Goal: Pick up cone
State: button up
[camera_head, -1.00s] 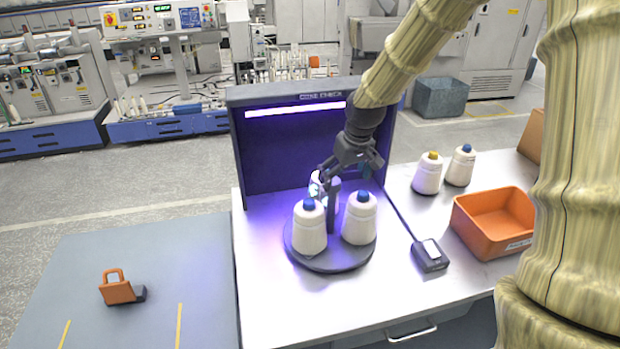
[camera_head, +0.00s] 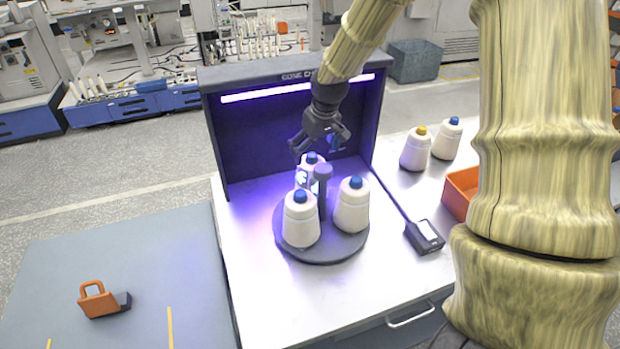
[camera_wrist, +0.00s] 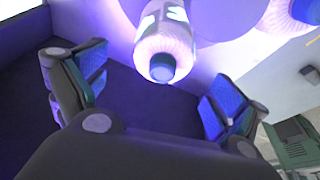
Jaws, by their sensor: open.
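Three white cones with blue tips stand upright on a dark round turntable (camera_head: 322,250) with a central post. They are a rear cone (camera_head: 301,178), a front left cone (camera_head: 300,225) and a right cone (camera_head: 352,208). My gripper (camera_head: 318,147) is open and empty, just above and behind the rear cone. In the wrist view, my gripper's blue-padded fingers (camera_wrist: 160,88) are spread wide, with one cone (camera_wrist: 165,42) between and beyond them, its tip pointing towards the palm. Part of another cone (camera_wrist: 290,20) shows at upper right. The post partly hides the rear cone in the head view.
A dark lit booth (camera_head: 235,135) closes off the back of the table. A cone with a yellow tip (camera_head: 415,152) and another blue-tipped cone (camera_head: 446,140) stand at right. A corded device (camera_head: 424,237) and an orange bin (camera_head: 460,190) are nearby. The table front is clear.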

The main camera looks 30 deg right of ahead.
aim_at(312, 155)
jog(key=shift+w+f, duration=0.1)
jog(key=shift+w, duration=0.1)
jog(key=shift+s+p, duration=0.5)
jog(key=shift+s, duration=0.25)
jog(key=w+f, duration=0.1)
jog(key=w+f+p, duration=0.1)
jog(key=shift+a+f, duration=0.15)
jog(key=shift+f, duration=0.2)
jog(key=shift+w+f, duration=0.15)
jog(key=shift+f, duration=0.2)
jog(key=shift+s+f+p, duration=0.2)
jog(key=shift+s+p, duration=0.05)
jog(key=shift+p, duration=0.1)
jog(key=shift+w+f, duration=0.3)
jog(key=shift+s+r, duration=0.1)
jog(key=shift+s, duration=0.1)
jog(key=c, duration=1.9)
